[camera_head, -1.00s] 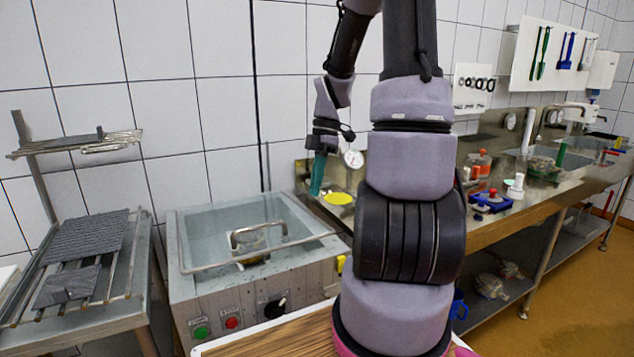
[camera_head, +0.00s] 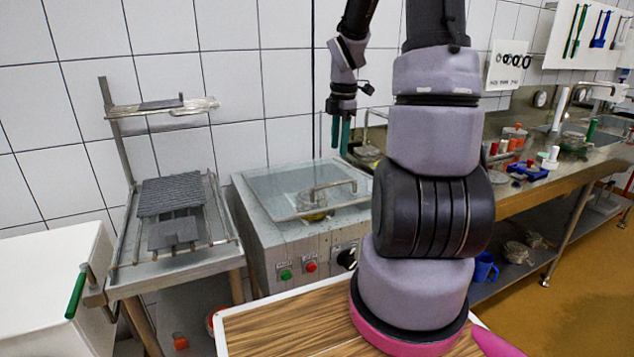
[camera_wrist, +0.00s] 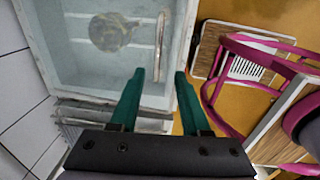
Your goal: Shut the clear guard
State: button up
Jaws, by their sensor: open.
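The clear guard (camera_head: 285,183) is a see-through panel with a metal handle (camera_head: 328,188) near its front edge. It lies across the top of the grey machine (camera_head: 318,238), looking flat or nearly so; I cannot tell whether its front edge touches the rim. A round pale piece (camera_head: 307,201) shows through it. My gripper (camera_head: 341,148) points down, open and empty, above the back right of the guard. In the wrist view the handle (camera_wrist: 160,40) lies beyond my teal fingertips (camera_wrist: 159,74), apart from them, and the guard (camera_wrist: 85,65) fills the upper left.
A drying rack (camera_head: 170,240) with dark mats stands left of the machine. A white box (camera_head: 45,285) with a green handle is at the far left. A wooden board (camera_head: 290,330) is in front. The steel counter (camera_head: 540,180) at right holds several tools.

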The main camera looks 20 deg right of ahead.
jog(key=f, duration=0.7)
jog(key=w+f, duration=0.1)
jog(key=f, duration=0.2)
jog(key=shift+a+f, duration=0.3)
jog(key=shift+f, duration=0.05)
grip_shut()
dwell(1.1)
